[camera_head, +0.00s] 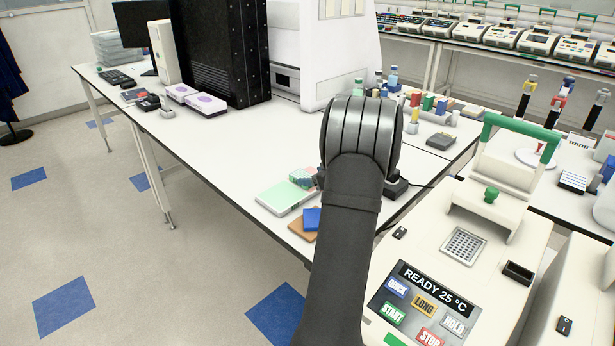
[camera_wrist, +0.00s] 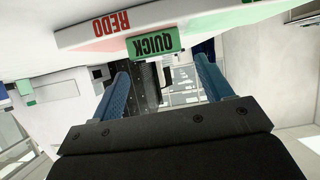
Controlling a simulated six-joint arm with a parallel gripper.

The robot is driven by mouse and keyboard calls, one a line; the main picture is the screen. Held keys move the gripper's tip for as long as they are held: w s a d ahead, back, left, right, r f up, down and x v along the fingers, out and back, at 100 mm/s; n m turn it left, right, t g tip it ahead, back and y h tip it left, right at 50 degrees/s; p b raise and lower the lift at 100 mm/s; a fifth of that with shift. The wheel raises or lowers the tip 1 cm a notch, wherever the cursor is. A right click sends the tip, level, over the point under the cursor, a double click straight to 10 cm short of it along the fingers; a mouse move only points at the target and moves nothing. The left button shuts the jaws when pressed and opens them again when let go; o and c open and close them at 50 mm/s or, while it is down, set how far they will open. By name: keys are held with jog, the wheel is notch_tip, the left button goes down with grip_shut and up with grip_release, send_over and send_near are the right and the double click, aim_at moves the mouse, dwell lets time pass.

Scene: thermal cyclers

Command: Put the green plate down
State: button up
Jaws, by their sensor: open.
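A flat pale-green plate-like piece (camera_head: 284,197) lies near the table's front edge in the head view, left of my dark arm. A smaller green block (camera_head: 300,176) is beside it; I cannot tell for certain which of them is the green plate. In the wrist view my gripper (camera_wrist: 162,72) has two blue fingers spread apart, with nothing seen between them. A white panel with QUICK and REDO labels (camera_wrist: 150,30) shows upside down just beyond the fingers. In the head view my arm hides the fingers.
A thermal cycler (camera_head: 410,250) with a green handle, a well block (camera_head: 463,246) and a READY 25 °C panel stands at front right. Blue and brown pieces (camera_head: 309,222) lie by my arm. A black cabinet (camera_head: 218,50) stands behind; the white table (camera_head: 215,135) has bare room at left.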

aim_at(302, 176)
jog(key=v, duration=0.8)
jog(key=x, duration=1.1)
jog(key=shift+w+a+f, duration=0.15)
jog(key=shift+a, duration=0.05)
jog(key=shift+w+a+r, duration=0.1)
jog(key=shift+w+r, duration=0.1)
jog(key=shift+s+r, duration=0.1)
jog(key=shift+r, duration=1.65)
jog(key=shift+f, duration=0.1)
